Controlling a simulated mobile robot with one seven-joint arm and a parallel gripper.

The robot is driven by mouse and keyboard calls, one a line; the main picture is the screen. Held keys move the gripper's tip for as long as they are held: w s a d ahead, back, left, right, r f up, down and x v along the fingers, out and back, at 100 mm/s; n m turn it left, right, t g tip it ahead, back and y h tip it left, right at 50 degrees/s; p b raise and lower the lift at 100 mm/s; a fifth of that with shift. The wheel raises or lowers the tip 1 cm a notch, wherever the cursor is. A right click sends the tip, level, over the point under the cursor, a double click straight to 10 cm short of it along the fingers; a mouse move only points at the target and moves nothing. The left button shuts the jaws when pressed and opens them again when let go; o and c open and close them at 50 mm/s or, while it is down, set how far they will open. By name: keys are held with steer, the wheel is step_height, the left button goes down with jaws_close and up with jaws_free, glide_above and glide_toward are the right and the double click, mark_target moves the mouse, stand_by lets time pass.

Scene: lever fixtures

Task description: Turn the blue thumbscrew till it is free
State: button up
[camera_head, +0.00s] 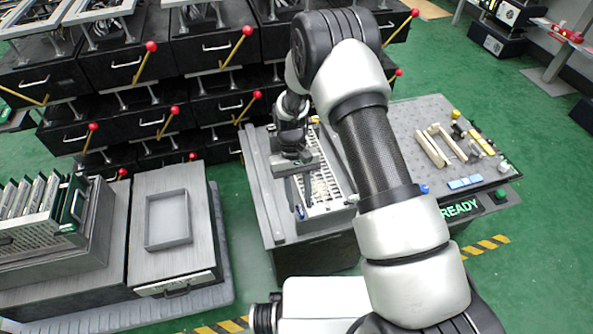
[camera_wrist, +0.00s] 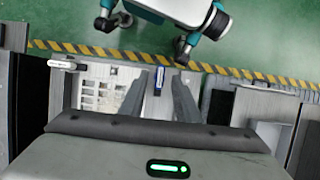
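The blue thumbscrew (camera_head: 300,211) is a small blue piece at the front left corner of the white slotted rack (camera_head: 339,203) in the head view. In the wrist view a blue piece with a pale end (camera_wrist: 158,80) shows between my fingertips. My gripper (camera_head: 299,196) points down over the left side of the rack, just behind the blue piece. In the wrist view its two grey fingers (camera_wrist: 159,88) stand apart, one on each side of the blue piece. I cannot tell whether either finger touches it.
The rack is on a grey workbench (camera_head: 270,215). To the right are pale blocks (camera_head: 432,150), blue pieces (camera_head: 465,182) and a READY sign (camera_head: 459,208). A table with an empty grey tray (camera_head: 168,243) stands at left. Lever drawers (camera_head: 215,50) are behind.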

steer(key=p+v, duration=0.2)
steer(key=v, duration=1.3)
steer(key=shift+r, duration=0.4)
steer(key=shift+w, duration=0.1)
